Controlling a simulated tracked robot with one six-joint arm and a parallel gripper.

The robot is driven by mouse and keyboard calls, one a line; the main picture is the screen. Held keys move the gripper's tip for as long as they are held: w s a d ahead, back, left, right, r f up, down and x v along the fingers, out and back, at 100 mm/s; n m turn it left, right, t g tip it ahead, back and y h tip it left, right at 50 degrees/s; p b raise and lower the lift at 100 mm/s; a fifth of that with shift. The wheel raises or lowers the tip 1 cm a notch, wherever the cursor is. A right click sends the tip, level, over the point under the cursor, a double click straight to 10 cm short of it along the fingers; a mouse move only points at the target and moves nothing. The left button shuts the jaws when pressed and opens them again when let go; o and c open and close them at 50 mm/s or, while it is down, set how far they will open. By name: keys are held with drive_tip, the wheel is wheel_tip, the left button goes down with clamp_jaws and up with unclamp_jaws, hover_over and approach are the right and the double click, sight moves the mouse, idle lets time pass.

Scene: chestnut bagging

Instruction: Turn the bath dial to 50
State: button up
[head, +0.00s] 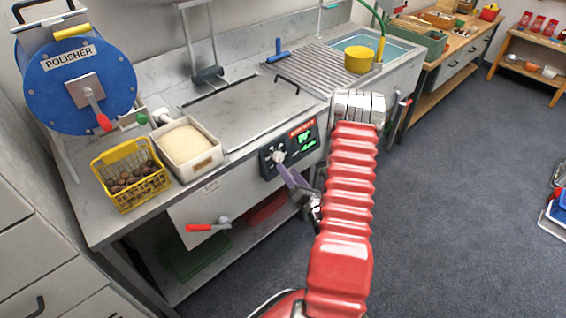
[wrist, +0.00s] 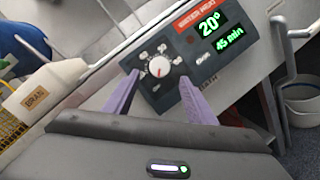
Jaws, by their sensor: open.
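The bath dial (wrist: 160,66) is a white round knob with a red mark, ringed by small white labels on a dark panel (wrist: 178,92). In the head view the dial (head: 278,156) is on the front of the steel bath. The green display (wrist: 209,24) reads 20° with 45 min below it. My gripper (wrist: 159,78) is open, its purple fingers pointing at the panel, one tip to each side just below the dial. It also shows in the head view (head: 288,173), close to the dial. I cannot tell whether a fingertip touches the panel.
A bran tray (head: 188,146) and a yellow basket of chestnuts (head: 131,174) stand left of the bath. The blue polisher (head: 79,82) is behind them. A red-handled lever (head: 208,226) sticks out below the counter. The floor (head: 455,190) at right is mostly clear.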

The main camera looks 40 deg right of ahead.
sight(280, 159)
drive_tip(key=x, duration=0.6)
drive_tip(key=shift+c, duration=0.5)
drive_tip(key=shift+s, duration=0.1)
drive_tip(key=c, duration=0.9)
drive_tip(key=shift+d, duration=0.2)
drive_tip(key=shift+c, duration=0.2)
drive_tip(key=shift+a, duration=0.1)
